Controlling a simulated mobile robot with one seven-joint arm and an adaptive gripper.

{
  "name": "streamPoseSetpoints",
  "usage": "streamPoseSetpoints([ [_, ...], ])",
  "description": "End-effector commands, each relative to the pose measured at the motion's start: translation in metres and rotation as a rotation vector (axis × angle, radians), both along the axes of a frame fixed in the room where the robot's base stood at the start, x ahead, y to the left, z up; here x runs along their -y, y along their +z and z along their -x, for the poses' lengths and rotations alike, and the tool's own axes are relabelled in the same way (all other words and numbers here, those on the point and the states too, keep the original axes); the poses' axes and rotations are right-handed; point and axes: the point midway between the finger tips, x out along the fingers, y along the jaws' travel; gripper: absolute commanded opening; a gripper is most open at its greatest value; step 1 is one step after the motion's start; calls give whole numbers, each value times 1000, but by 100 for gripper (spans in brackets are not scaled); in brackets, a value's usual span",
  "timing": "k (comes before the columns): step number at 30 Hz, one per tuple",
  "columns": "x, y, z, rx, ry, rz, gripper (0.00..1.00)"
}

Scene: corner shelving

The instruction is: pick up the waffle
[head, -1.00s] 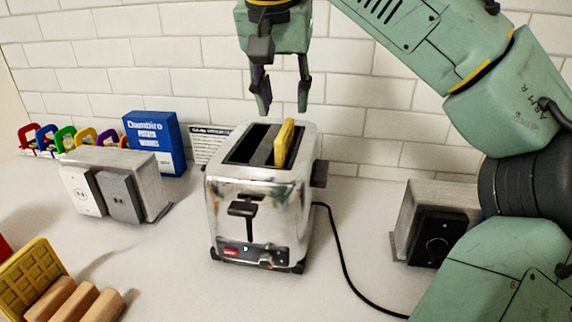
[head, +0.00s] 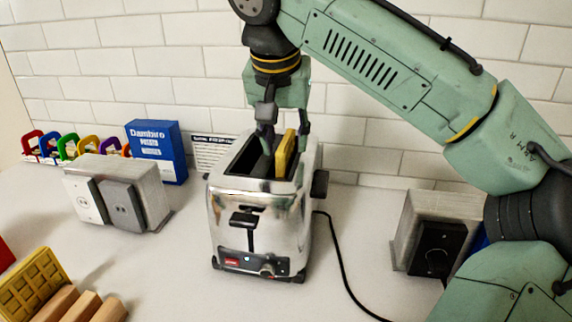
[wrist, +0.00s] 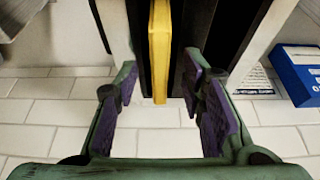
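A yellow waffle (head: 286,155) stands on edge in the right slot of the chrome toaster (head: 258,205), its upper part sticking out. My gripper (head: 284,136) is open just above the toaster, one finger on each side of the waffle. In the wrist view the waffle (wrist: 160,50) lies between the spread purple-padded fingers of my gripper (wrist: 158,85), with gaps on both sides. The lower part of the waffle is hidden in the slot. Another yellow waffle-patterned piece (head: 32,285) leans by wooden bars at the lower left.
Metal outlet boxes stand left (head: 118,192) and right (head: 420,230) of the toaster. A blue box (head: 157,150) and a row of coloured clips (head: 70,148) stand by the tiled wall. A black cord (head: 340,260) runs right. Open counter lies left of the toaster.

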Motion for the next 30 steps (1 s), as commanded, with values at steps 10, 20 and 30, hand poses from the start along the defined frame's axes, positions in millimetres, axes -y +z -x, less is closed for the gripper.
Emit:
streamPoseSetpoints([
  [10,0,-4,0,-1,0,0,37],
  [20,0,-4,0,0,0,0,28],
  [30,0,-4,0,0,0,0,5],
])
